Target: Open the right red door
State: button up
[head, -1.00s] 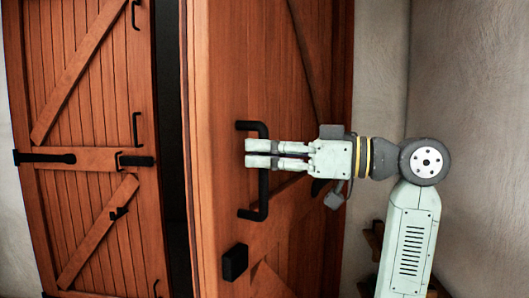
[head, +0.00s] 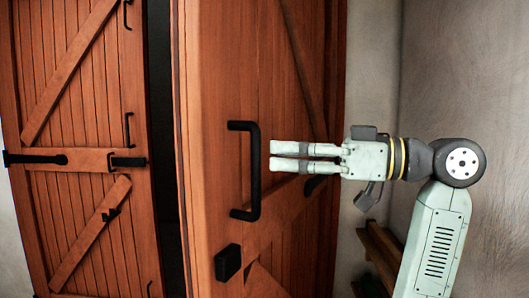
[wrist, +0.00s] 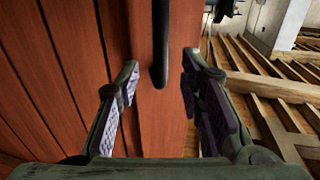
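The right red door (head: 285,90) stands ajar, its near edge turned toward me, with a dark gap between it and the left red door (head: 75,85). Its black bar handle (head: 254,170) is upright on the door's face. My gripper (head: 272,157) is level with the handle in the head view, its fingertips just right of the bar. In the wrist view my gripper (wrist: 160,68) has its fingers spread, with the handle (wrist: 160,45) ahead between them. The gripper is empty, and I see no contact with the bar.
A black latch block (head: 228,262) juts from the right door below the handle. A plain wall (head: 380,70) is close on the right, with wooden framing (head: 380,245) low beside it. The wrist view shows wooden slats (wrist: 265,75) beyond the door edge.

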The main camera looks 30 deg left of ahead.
jog(key=v, duration=0.6)
jog(key=shift+d, duration=0.15)
